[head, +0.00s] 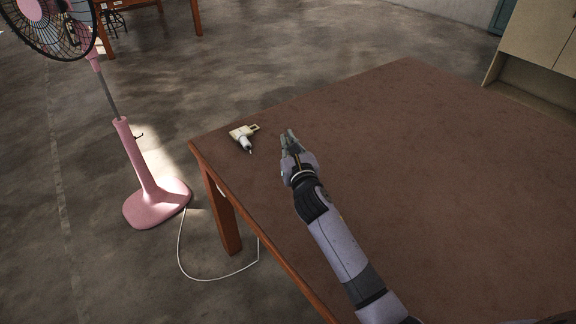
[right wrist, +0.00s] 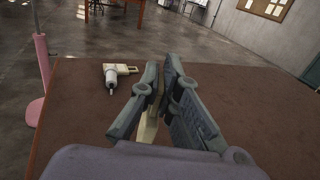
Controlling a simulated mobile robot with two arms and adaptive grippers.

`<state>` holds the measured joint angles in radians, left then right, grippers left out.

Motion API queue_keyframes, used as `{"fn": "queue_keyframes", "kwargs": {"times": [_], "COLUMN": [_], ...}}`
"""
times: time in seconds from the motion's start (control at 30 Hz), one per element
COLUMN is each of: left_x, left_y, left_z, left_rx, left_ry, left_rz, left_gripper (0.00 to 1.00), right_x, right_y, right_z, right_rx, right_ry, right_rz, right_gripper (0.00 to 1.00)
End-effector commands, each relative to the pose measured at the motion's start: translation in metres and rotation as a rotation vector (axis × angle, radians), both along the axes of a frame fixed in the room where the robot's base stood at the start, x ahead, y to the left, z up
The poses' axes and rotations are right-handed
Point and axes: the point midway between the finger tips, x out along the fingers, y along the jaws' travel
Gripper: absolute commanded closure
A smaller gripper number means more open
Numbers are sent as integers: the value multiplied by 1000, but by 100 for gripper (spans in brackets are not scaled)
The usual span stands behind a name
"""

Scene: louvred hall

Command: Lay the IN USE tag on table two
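My right gripper (head: 289,139) is over the brown-topped table (head: 420,130), near its left corner. In the right wrist view its fingers (right wrist: 160,72) are nearly together around a thin pale, cream-coloured piece (right wrist: 149,125), which looks like the tag seen edge-on. No lettering shows, and the fingers hide most of it. In the head view I cannot make the piece out. My left gripper is not in view. I cannot read any table number.
A cream power tool (head: 243,135) lies at the table's left corner, left of my right gripper; it also shows in the right wrist view (right wrist: 113,77). A pink fan (head: 150,190) stands on the floor at left, with a white cable. The table's right side is clear.

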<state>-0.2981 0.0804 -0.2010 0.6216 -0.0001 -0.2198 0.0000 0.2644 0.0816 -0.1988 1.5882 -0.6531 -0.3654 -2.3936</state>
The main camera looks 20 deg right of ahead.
Motion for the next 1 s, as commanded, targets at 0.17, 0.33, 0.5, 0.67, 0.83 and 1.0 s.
{"fn": "queue_keyframes", "kwargs": {"times": [0.17,0.33,0.5,0.67,0.83,1.0], "left_x": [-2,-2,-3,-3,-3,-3], "left_y": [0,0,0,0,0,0], "left_z": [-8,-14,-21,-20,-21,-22], "left_rx": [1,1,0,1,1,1], "left_ry": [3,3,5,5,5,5], "left_rz": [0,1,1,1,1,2], "left_gripper": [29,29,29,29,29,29], "right_x": [0,-1,0,0,0,0], "right_y": [0,1,1,0,0,0], "right_z": [-24,-44,-66,-68,-68,-70], "right_rx": [1,2,2,-2,-2,-1], "right_ry": [-1,3,0,-2,-2,-1], "right_rz": [0,0,0,1,0,0], "right_gripper": [100,100,100,100,100,91]}}
